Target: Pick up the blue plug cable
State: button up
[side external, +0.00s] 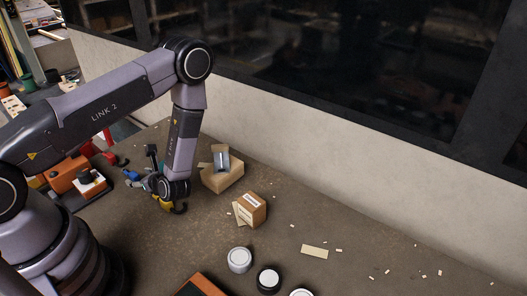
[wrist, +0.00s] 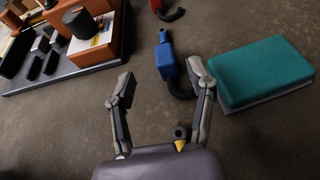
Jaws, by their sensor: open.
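The blue plug cable (wrist: 166,62) lies on the table in the wrist view, a blue plug with a dark cable curving down from it. My gripper (wrist: 162,80) is open and empty, with its two fingers spread apart. The blue plug shows between and just beyond the fingertips, nearer the right finger. The dark cable runs close by the right finger, which partly hides it. In the side external view the blue plug (side external: 131,175) is left of my gripper (side external: 152,184), which is low over the table. I cannot tell whether a finger touches the cable.
A red plug (wrist: 170,13) lies beyond the blue one. A teal book-like block (wrist: 260,70) is close on the right. A dark tray (wrist: 75,72) with orange boxes stands at left. Cardboard boxes (side external: 222,180) stand right of my gripper. A yellow-and-black item (side external: 178,208) is beside my wrist.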

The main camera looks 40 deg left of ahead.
aim_at(134, 174)
jog(key=x, duration=0.6)
jog(key=shift+w+a+f, duration=0.2)
jog(key=shift+a, duration=0.05)
jog(key=shift+c, duration=0.2)
grip_shut()
